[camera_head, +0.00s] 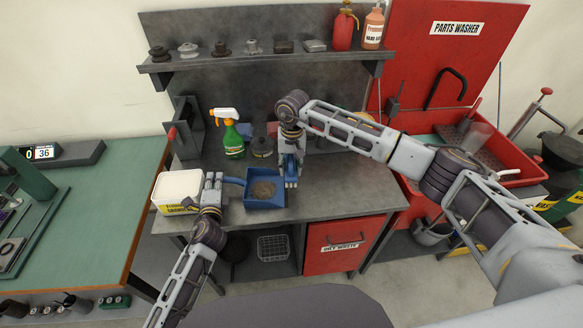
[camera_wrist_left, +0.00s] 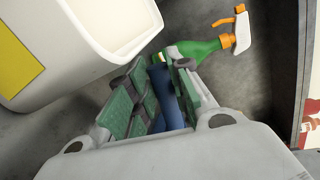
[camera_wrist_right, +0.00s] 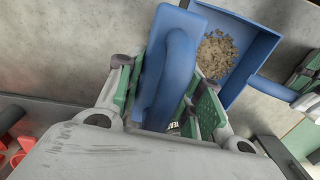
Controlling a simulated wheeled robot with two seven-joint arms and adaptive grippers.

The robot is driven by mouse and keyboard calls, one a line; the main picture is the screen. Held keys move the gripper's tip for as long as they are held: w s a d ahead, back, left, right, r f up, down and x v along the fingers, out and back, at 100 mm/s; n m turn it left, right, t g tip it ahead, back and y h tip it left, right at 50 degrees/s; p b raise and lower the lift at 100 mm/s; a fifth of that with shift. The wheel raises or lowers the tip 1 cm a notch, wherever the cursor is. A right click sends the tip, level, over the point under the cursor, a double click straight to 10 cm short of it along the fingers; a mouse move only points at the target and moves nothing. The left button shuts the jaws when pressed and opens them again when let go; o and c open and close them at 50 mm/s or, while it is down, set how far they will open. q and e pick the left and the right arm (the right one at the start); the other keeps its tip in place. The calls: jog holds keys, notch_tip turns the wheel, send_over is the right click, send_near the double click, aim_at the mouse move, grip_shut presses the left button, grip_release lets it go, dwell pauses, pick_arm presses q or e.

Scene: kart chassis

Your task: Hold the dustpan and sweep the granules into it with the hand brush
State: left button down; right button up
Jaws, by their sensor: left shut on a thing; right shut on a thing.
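The blue dustpan (camera_head: 264,201) lies on the grey workbench, its handle pointing left. My left gripper (camera_head: 213,183) is shut on the dustpan's blue handle (camera_wrist_left: 163,92). Beige granules (camera_head: 262,189) lie inside the pan; the right wrist view also shows a pile of granules (camera_wrist_right: 215,54) in it. My right gripper (camera_head: 291,180) is shut on the blue hand brush (camera_wrist_right: 167,75), just right of the pan. The brush's bristles are hidden. Whether the brush touches the pan's edge I cannot tell.
A white tub (camera_head: 177,188) stands close to my left gripper. A green spray bottle (camera_head: 233,139) stands behind the pan. A shelf (camera_head: 262,61) with several parts hangs above. The red parts washer (camera_head: 440,60) is at right. Bench to the right of the brush (camera_head: 345,187) is clear.

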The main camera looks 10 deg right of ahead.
pick_arm(q)
jog(key=c, duration=1.2)
grip_release()
jog(key=shift+s, duration=0.15)
jog(key=shift+s+d+r, duration=0.1)
jog(key=shift+s+r, duration=0.25)
jog(key=shift+s, duration=1.55)
jog(key=shift+s+d+r, duration=0.1)
jog(key=shift+s+r, duration=0.25)
jog(key=shift+s, duration=1.55)
jog(key=shift+s+d+r, duration=0.1)
jog(key=shift+s+r, duration=0.25)
jog(key=shift+s, duration=1.55)
jog(key=shift+a, duration=0.1)
